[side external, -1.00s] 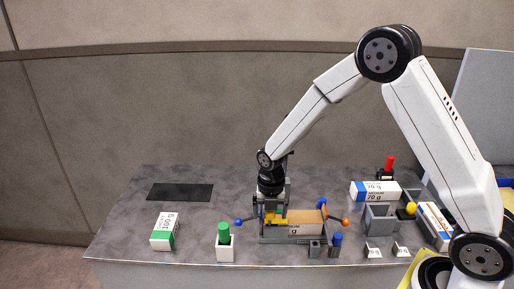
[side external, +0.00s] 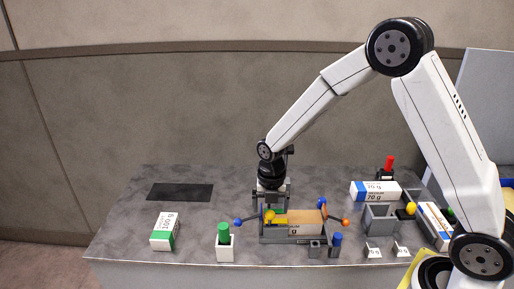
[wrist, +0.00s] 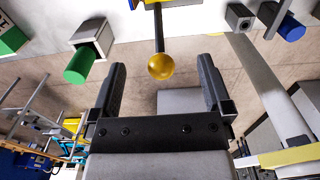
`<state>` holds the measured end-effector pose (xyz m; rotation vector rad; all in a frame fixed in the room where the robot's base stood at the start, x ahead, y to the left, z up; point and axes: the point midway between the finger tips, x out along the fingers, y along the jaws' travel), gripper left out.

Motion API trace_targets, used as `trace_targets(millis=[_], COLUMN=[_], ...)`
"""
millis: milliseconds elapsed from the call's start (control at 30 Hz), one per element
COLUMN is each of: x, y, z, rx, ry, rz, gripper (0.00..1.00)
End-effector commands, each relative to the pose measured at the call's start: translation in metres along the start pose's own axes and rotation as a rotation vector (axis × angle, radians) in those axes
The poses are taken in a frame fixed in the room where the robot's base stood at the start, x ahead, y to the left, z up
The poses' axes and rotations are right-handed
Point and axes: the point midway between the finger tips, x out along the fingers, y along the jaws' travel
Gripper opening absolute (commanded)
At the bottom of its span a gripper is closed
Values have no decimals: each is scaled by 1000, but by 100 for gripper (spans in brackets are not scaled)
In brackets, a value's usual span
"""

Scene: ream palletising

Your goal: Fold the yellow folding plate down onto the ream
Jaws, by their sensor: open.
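The ream (side external: 305,229), brown with a white label, lies in a grey fixture (side external: 292,241) near the front of the table. The yellow folding plate (side external: 279,221) shows low at the ream's left end; its exact tilt is hard to tell. Its yellow ball knob (side external: 270,213) also shows in the wrist view (wrist: 160,66), on a dark rod. My gripper (side external: 271,203) is above the plate. In the wrist view my gripper (wrist: 161,80) has its fingers wide apart, with the knob seen between them and touching neither.
Blue (side external: 238,223) and orange (side external: 345,222) ball knobs stick out at the fixture's sides. A green peg in a white block (side external: 225,250) stands to the left, beyond it a green-and-white ream (side external: 164,232). Grey bins (side external: 380,220) stand to the right. The dark mat (side external: 180,192) is bare.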

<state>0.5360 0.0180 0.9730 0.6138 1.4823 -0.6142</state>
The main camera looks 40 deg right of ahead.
Motion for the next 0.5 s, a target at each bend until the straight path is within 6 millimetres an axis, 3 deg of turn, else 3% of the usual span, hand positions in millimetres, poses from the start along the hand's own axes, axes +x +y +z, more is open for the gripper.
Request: trace_targets(millis=[500], x=[-37], y=[0], z=[0], rx=[0], ry=[-1], rz=[2], gripper=[100])
